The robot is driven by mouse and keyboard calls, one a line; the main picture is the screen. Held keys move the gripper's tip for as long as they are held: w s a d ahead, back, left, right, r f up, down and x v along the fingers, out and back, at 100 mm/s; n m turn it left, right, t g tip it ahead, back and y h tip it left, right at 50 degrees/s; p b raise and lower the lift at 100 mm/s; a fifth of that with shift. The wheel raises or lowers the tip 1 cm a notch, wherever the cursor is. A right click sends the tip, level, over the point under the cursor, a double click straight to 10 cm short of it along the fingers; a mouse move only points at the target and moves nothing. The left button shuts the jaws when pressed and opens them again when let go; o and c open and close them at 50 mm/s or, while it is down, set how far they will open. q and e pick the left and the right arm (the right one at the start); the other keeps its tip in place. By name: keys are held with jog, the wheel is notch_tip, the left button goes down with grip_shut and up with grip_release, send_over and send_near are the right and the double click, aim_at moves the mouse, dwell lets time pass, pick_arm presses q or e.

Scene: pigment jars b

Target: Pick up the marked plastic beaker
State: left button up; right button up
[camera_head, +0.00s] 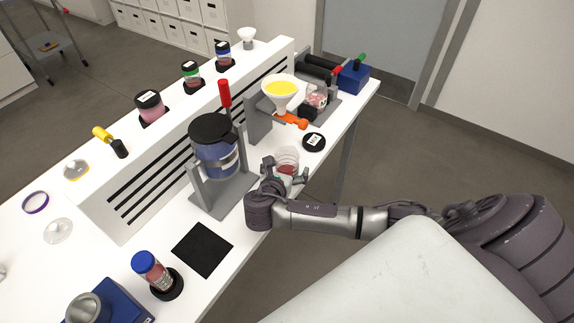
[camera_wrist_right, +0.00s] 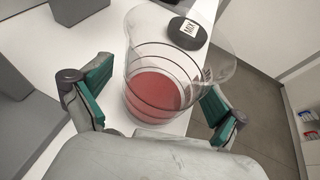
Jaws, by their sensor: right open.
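The marked plastic beaker (camera_head: 286,162) is clear with dark ring lines and stands upright on the white table near its right edge. Red material lies in its bottom. In the right wrist view the beaker (camera_wrist_right: 160,85) sits between the green-padded fingers. My right gripper (camera_head: 284,172) is open around the beaker's near side; the wrist view shows the gripper (camera_wrist_right: 155,105) with a gap at the left finger. The right finger is close to the beaker wall; I cannot tell whether it touches. My left gripper is not in view.
A black lid marked MIX (camera_wrist_right: 187,31) lies just beyond the beaker. A grey stand with a blue-filled vessel (camera_head: 218,155) is close on the left. A funnel with yellow powder (camera_head: 281,92) stands behind. A black mat (camera_head: 202,249) lies nearer. The table edge is close on the right.

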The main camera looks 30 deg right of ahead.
jog(key=shift+c, duration=0.3)
jog(key=c, duration=1.2)
jog(key=shift+r, duration=0.1)
